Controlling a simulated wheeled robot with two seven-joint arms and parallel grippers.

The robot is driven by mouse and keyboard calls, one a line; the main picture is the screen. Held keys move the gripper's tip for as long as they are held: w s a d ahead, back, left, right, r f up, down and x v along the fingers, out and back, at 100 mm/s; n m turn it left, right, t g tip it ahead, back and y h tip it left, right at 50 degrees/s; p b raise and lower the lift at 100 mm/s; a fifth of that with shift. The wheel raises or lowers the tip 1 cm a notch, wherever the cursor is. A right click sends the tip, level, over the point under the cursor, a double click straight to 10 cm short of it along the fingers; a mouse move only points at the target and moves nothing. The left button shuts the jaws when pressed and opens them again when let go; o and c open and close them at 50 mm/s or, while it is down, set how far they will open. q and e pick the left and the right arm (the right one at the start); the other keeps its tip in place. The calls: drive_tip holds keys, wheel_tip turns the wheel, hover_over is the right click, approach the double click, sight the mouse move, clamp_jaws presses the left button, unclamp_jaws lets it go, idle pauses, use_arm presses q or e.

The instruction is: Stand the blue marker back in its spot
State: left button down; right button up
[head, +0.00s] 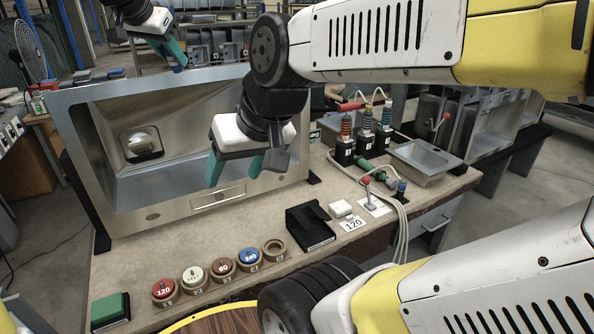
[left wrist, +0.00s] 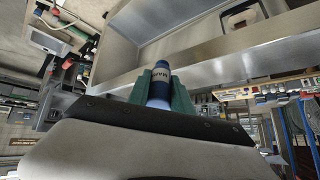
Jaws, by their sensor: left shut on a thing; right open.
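The blue marker (left wrist: 159,85) shows in the left wrist view, held upright between the green fingers, with a pale printed band around it. My right gripper (head: 236,170) is open and empty, in front of the sink panel and above the bench. I cannot tell which place on the bench is the marker's spot.
The steel sink panel (head: 85,130) stands at the back of the bench (head: 130,262). Round holders with coloured discs line the front; the rightmost ring (head: 275,250) looks empty. A black block (head: 310,228), a steel tray (head: 424,160) and upright coloured pieces (head: 345,145) stand to the right.

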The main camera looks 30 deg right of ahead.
use_arm(q)
drive_tip(key=s+a+f+n+y, duration=0.1)
drive_tip(key=s+a+f+n, duration=0.1)
drive_tip(key=a+f, duration=0.6)
drive_tip(key=s+a+f+n+t+y, duration=0.1)
drive_tip(key=s+a+f+n+y, duration=0.1)
drive_tip(key=a+f, duration=0.7)
drive_tip(key=s+a+f+n+y, duration=0.2)
drive_tip(key=s+a+f, duration=0.3)
drive_tip(key=f, duration=1.5)
drive_tip(key=a+n, duration=0.1)
drive_tip(key=a, duration=0.3)
drive_tip(key=shift+a+f+n+t, duration=0.2)
drive_tip(key=shift+a+n+t, duration=0.05)
drive_tip(key=shift+n+t, duration=0.15)
drive_tip(key=shift+r, duration=0.4)
drive_tip(key=shift+d, duration=0.15)
